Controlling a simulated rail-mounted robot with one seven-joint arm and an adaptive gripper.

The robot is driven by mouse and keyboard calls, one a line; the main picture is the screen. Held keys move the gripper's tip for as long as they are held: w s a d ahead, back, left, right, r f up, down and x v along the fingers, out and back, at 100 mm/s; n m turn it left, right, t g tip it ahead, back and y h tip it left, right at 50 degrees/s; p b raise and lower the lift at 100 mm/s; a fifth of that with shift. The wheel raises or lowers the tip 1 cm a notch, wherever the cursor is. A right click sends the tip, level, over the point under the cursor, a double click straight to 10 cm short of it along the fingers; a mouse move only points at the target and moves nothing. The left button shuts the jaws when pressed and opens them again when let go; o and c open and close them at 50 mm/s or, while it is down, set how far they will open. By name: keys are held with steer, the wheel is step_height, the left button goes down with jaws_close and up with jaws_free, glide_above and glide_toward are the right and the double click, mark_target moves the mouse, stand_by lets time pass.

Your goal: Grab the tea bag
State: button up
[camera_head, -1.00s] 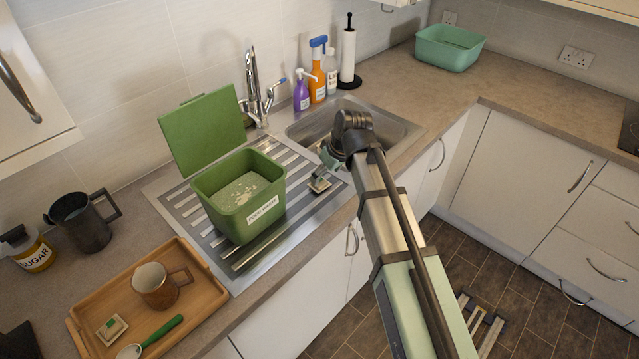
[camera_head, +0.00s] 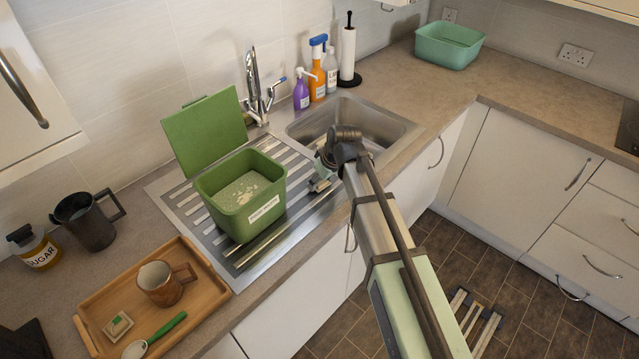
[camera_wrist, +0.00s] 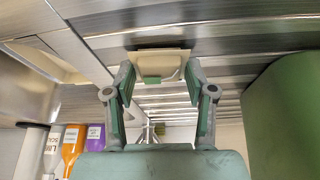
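A tea bag with a pale wrapper and a green label (camera_wrist: 152,64) lies on the ribbed metal drainer (camera_wrist: 235,40) in the wrist view. My gripper (camera_wrist: 159,72) is open, one fingertip at each side of this tea bag. I cannot tell whether the fingers touch it. In the head view my gripper (camera_head: 325,174) is low over the drainer's right end, beside the sink, and partly hides that tea bag (camera_head: 319,186). A second tea bag (camera_head: 118,326) lies on the wooden tray (camera_head: 215,296) at the lower left, far from my gripper.
A green food waste bin (camera_head: 262,212) with its lid up stands on the drainer left of my gripper. The sink (camera_head: 388,127) is to the right. Spray bottles (camera_head: 317,75) and a tap (camera_head: 254,85) are behind. A mug (camera_head: 160,285) and spoon (camera_head: 160,335) are on the tray.

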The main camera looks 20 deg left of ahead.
steer(key=shift+c, duration=1)
steer(key=shift+r, duration=0.15)
